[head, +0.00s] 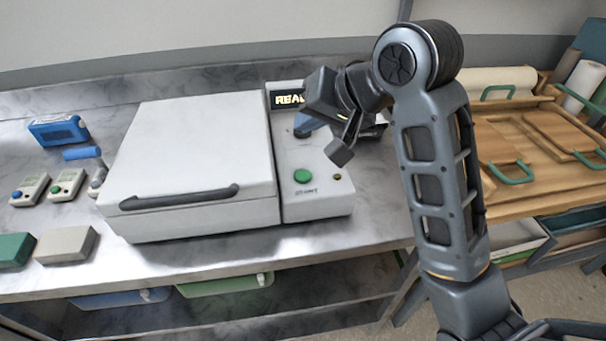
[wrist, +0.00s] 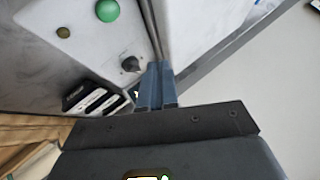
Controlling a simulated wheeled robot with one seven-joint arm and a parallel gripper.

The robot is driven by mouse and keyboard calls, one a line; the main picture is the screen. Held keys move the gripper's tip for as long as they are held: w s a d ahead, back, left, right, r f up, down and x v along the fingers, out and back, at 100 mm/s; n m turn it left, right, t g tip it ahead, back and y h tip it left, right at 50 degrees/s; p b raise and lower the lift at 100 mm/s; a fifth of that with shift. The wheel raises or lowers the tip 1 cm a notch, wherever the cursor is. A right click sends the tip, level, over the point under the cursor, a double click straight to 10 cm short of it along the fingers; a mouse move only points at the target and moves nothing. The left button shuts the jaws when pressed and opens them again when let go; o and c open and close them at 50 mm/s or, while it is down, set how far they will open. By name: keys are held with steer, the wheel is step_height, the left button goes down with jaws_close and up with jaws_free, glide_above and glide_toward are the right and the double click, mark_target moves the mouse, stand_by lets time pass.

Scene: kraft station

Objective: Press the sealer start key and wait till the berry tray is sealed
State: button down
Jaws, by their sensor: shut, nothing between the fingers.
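The white sealer (head: 190,150) stands on the metal bench with its lid down. Its round green start key (head: 302,176) is on the panel to the right of the lid; it also shows in the wrist view (wrist: 107,10). The display (head: 287,99) shows letters starting "REA"; the rest is hidden behind my gripper. My gripper (head: 305,129) is shut and empty above the panel's rear part, behind the green key and apart from it. Its blue fingers (wrist: 156,78) show in the wrist view beside a dark knob (wrist: 131,64). No berry tray is visible.
A small amber lamp (head: 337,177) is right of the key. Blue, green and grey boxes (head: 66,246) and two small keyed devices (head: 67,183) lie left of the sealer. Wooden boards with green handles (head: 555,140) are at right. The bench front is clear.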

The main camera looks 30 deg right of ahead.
steer(key=b, duration=0.7)
glide_above(307, 176)
step_height(307, 176, down, 6)
steer(key=shift+f, duration=0.2)
steer(key=shift+f+b, duration=0.35)
steer(key=shift+f, duration=0.6)
stand_by(0.7)
steer(key=shift+f, duration=0.45)
steer(key=shift+f, duration=0.45)
stand_by(0.6)
steer(key=shift+r, duration=0.1)
steer(key=shift+r+p, duration=0.85)
steer(key=shift+p, duration=0.45)
